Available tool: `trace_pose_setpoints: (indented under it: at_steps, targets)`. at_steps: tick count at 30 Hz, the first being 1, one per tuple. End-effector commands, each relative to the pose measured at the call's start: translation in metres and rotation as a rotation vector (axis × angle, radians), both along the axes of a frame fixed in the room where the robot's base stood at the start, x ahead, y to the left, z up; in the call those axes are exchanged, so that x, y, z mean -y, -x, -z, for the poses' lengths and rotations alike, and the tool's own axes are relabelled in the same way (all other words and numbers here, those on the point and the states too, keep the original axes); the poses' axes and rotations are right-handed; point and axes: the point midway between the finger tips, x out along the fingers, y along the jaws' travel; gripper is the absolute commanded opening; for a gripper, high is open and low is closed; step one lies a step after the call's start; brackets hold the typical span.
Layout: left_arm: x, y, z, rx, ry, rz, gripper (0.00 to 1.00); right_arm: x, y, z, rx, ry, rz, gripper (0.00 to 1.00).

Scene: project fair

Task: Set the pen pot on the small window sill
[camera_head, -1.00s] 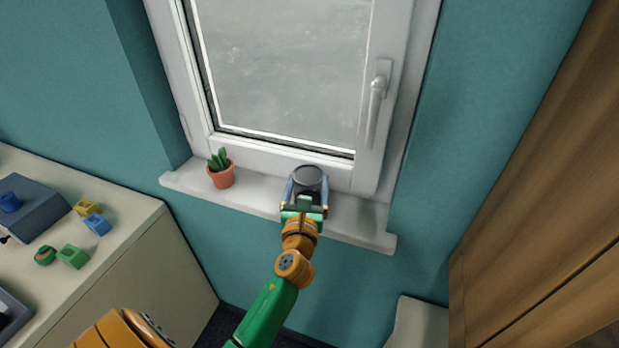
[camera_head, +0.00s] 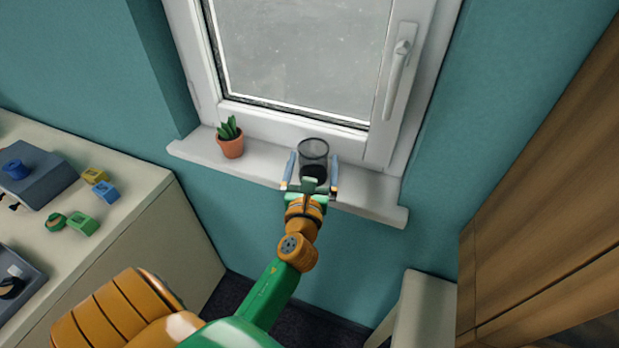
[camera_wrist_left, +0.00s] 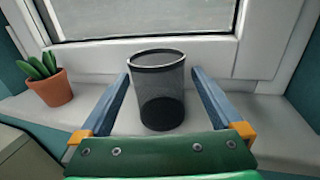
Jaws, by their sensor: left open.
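The pen pot (camera_head: 313,158) is a dark mesh cylinder. It stands upright on the white window sill (camera_head: 368,190), in front of the window frame. In the left wrist view the pen pot (camera_wrist_left: 158,92) stands between the two fingers, with a gap on each side. My left gripper (camera_head: 313,166) is open around the pot, its blue-grey fingers apart from it. The left gripper also shows in the left wrist view (camera_wrist_left: 160,100). My right gripper is not in view.
A small potted cactus (camera_head: 230,141) stands on the sill to the left of the pot. The window handle (camera_head: 398,75) is above right. A table (camera_head: 135,185) with several small coloured blocks is at left. A wooden cabinet (camera_head: 545,190) is at right.

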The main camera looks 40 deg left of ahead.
Motion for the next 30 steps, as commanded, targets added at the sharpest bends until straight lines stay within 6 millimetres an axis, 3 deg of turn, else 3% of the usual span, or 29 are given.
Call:
trace_pose_setpoints:
  at_steps: [10,17,20,23,25,27,29,30]
  targets:
    - [0.037,0.069,0.005,-0.001,0.002,0.000,1.00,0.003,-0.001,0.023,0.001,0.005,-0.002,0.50]
    - [0.043,0.082,0.000,0.000,0.001,-0.003,1.00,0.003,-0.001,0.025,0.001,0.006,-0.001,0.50]
    - [0.051,0.077,0.018,-0.013,0.065,0.027,1.00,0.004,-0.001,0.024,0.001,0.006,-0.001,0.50]
    - [0.081,0.066,0.099,-0.087,0.385,0.109,1.00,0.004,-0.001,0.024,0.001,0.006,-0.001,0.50]
    - [0.109,0.077,0.188,-0.182,0.768,0.092,1.00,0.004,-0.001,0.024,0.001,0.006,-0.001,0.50]
    - [0.128,0.114,0.278,-0.272,1.183,-0.072,1.00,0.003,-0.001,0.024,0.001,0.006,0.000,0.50]
    - [0.134,0.162,0.344,-0.306,1.507,-0.336,1.00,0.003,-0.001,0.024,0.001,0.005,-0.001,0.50]
    - [0.132,0.197,0.380,-0.290,1.682,-0.557,1.00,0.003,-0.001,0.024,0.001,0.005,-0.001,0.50]
